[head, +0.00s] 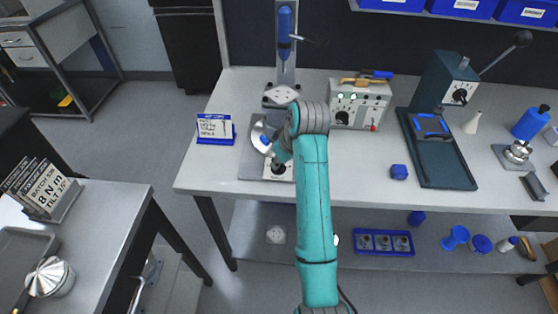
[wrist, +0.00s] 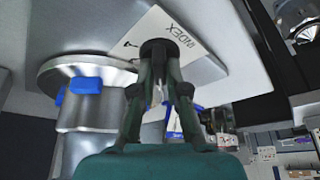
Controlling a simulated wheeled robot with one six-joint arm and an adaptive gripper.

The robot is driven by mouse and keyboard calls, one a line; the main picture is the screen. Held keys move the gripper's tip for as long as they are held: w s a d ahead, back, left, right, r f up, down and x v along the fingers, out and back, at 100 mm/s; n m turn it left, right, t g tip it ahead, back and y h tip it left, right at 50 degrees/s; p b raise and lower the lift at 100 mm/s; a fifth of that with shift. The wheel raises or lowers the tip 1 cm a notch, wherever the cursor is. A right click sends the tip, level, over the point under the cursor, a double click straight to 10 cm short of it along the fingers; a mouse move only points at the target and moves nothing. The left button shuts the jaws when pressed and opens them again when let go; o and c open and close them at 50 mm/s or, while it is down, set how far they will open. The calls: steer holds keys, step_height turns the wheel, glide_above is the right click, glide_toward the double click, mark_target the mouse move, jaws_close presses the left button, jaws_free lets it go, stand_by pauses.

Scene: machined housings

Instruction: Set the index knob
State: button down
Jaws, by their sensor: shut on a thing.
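The index knob (wrist: 158,47) is a dark round knob on a white plate marked INDEX (wrist: 182,35) in the wrist view. My gripper (wrist: 161,66) has its two dark fingers closed in on the knob, and the tips meet its sides. In the head view the dark knob (head: 279,168) shows on the front of a grey machine, left of my teal arm. The knob's far side is hidden, and I cannot read its setting.
A metal round part with blue clamps (wrist: 84,86) sits close left of my fingers in the wrist view. A control box (head: 359,104) and a dark-green lever press (head: 445,120) stand to the right on the bench (head: 385,152). An instruction card (head: 214,128) stands left.

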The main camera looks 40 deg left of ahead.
steer(key=shift+w+n+g, duration=0.1)
steer(key=shift+n+g, duration=0.7)
steer(key=shift+n, duration=1.1)
steer(key=shift+f, duration=0.1)
steer(key=c, duration=1.2)
jaws_free()
